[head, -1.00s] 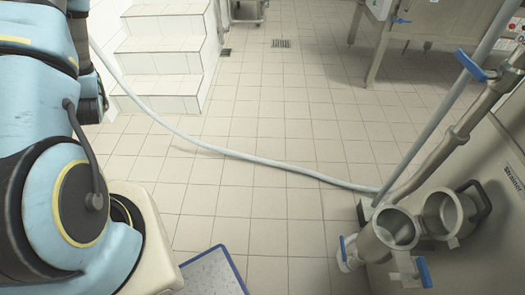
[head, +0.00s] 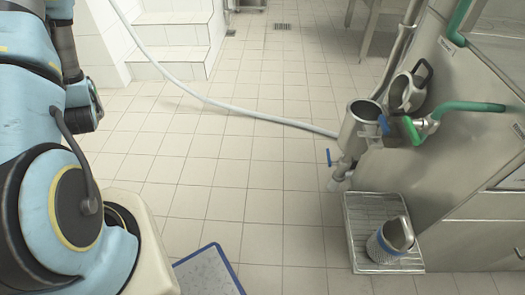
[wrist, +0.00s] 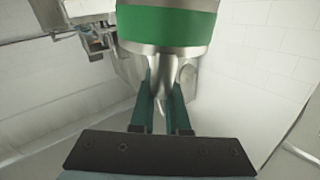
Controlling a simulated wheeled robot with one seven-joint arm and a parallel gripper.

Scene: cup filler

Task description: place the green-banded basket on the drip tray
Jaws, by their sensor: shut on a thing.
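In the wrist view the green-banded basket (wrist: 168,25) is a metal vessel with a wide green band, cut off by the top edge. My gripper (wrist: 163,90) has its two teal fingers shut on the metal handle below the band. In the head view the gripper and this basket are out of sight; only my arm shows at the left. The drip tray (head: 360,222), a ribbed metal tray, lies low at the right. Another metal basket (head: 390,242) with a bluish-grey band and a handle stands on its front right part.
A metal machine (head: 425,170) with a green-handled tap (head: 425,128) stands at the right. Metal cups (head: 358,130) are mounted at its left side. A grey hose (head: 240,110) crosses the tiled floor. A blue-edged mat (head: 208,270) lies at the bottom.

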